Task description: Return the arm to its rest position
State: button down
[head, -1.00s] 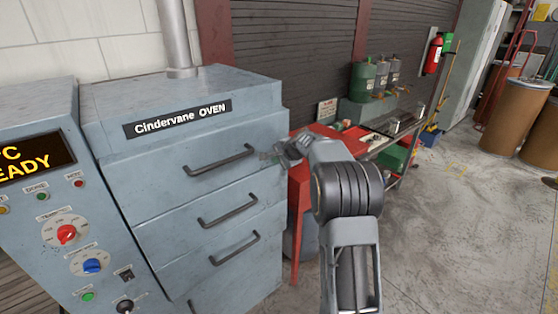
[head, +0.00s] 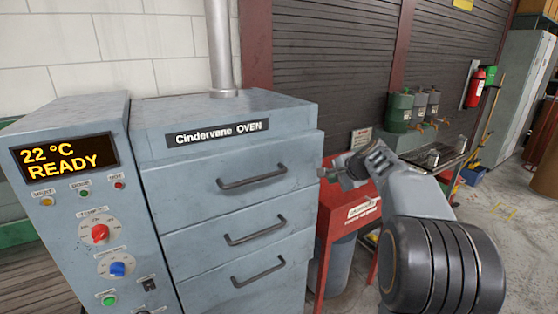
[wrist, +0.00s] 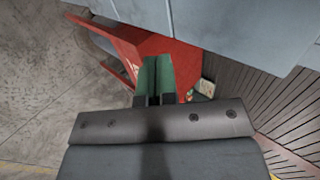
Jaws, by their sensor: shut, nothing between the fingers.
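My gripper (head: 325,173) is at the end of my raised arm, in front of the right side of the grey oven (head: 225,192). In the wrist view its green fingers (wrist: 156,72) are together with nothing between them. In the head view the fingertips are small and lie close to the oven's right edge in the picture; I cannot tell the gap. My arm bends up from the lower right.
A control panel (head: 75,215) reading "22 °C READY" stands left of the oven drawers. A red bin stand (head: 352,212) is behind my gripper, and a bench (head: 440,155) with canisters lies beyond.

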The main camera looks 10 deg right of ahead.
jog(key=s+f+n+g, duration=0.2)
jog(key=s+f+n, duration=0.1)
jog(key=f, duration=0.2)
jog(key=s+a+f+n+g+h, duration=0.1)
jog(key=s+a+n, duration=0.3)
jog(key=s, duration=0.4)
jog(key=s+a+f+n+g+h, duration=0.1)
jog(key=s+a+f+n, duration=0.2)
jog(key=s+a, duration=0.3)
jog(key=s+a+f+n+g+h, duration=0.1)
jog(key=s+a+n, duration=0.3)
jog(key=s, duration=0.6)
jog(key=shift+s+a+f+n, duration=0.3)
jog(key=shift+a+f, duration=0.1)
jog(key=shift+f, duration=0.25)
